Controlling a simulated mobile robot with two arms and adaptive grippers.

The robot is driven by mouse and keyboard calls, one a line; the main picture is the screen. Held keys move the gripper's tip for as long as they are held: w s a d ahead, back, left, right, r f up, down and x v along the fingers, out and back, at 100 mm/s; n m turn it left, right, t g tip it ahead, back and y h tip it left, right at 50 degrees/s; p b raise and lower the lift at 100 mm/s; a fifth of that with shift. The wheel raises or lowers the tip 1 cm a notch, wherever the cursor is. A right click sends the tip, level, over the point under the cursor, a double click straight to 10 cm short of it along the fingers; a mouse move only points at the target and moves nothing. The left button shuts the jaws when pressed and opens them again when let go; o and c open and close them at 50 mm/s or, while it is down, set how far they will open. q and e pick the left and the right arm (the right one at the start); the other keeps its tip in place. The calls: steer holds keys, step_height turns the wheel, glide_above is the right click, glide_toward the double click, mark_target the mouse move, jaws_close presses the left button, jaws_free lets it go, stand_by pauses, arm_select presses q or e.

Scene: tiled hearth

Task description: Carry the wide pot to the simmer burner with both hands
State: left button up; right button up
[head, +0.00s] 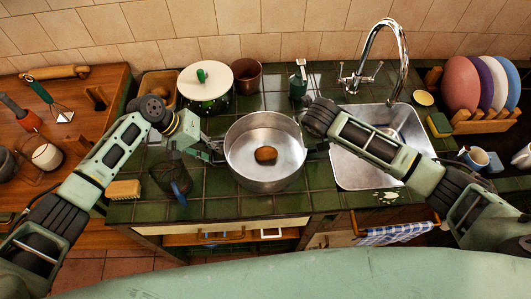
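The wide pot (244,172) is a round, shiny metal pot, upright over the green tiled counter, with a brown potato-like item (265,154) inside. I cannot tell whether its base touches the tiles. My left gripper (217,151) is at the pot's left side, its fingers right by the wall where a handle could be. Its closure is too small to make out. My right gripper (318,149) is at the pot's right side, mostly hidden under its own wrist. No burner can be made out in this view.
A sink (374,171) with a tall tap (399,50) lies right of the pot. A lidded pot (206,84) and a brown jar (247,74) stand behind. A dark glass-like container (171,178) and a sponge-like brush (124,189) are at left. A plate rack (486,122) is far right.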

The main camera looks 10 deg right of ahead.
arm_select(q)
steer(key=shift+c, duration=0.3)
jaws_close()
arm_select(e)
jaws_close()
